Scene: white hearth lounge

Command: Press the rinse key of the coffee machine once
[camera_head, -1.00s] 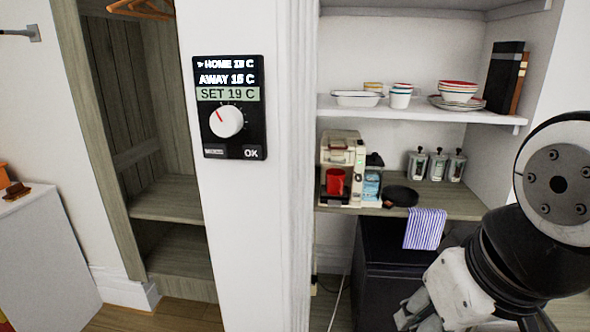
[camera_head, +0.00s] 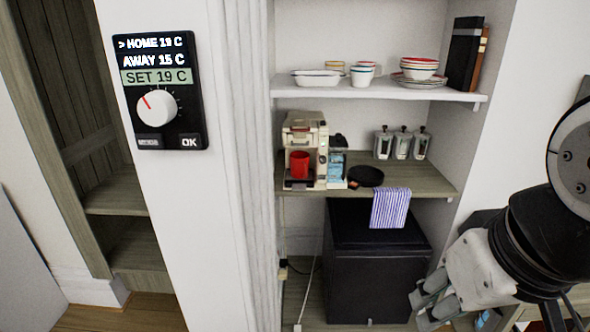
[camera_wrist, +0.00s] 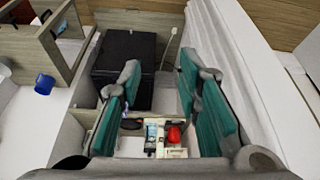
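The coffee machine (camera_head: 305,132) is cream-coloured and stands at the left end of the wooden shelf in the alcove, with a red cup (camera_head: 299,164) in its front. Its keys are too small to make out. It also shows between my fingers in the wrist view (camera_wrist: 172,153), some way beyond them. My gripper (camera_head: 425,308) is at the lower right of the head view, well apart from the machine and lower than it. In the wrist view my gripper (camera_wrist: 160,100) has its two green-padded fingers spread wide with nothing between them.
A blue-white pack (camera_head: 337,168), a dark pan (camera_head: 366,176) and several jars (camera_head: 402,143) share the machine's shelf. A striped cloth (camera_head: 391,207) hangs over its edge above a black cabinet (camera_head: 376,270). A white wall post with a thermostat (camera_head: 158,92) stands left. Bowls (camera_head: 419,68) sit above.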

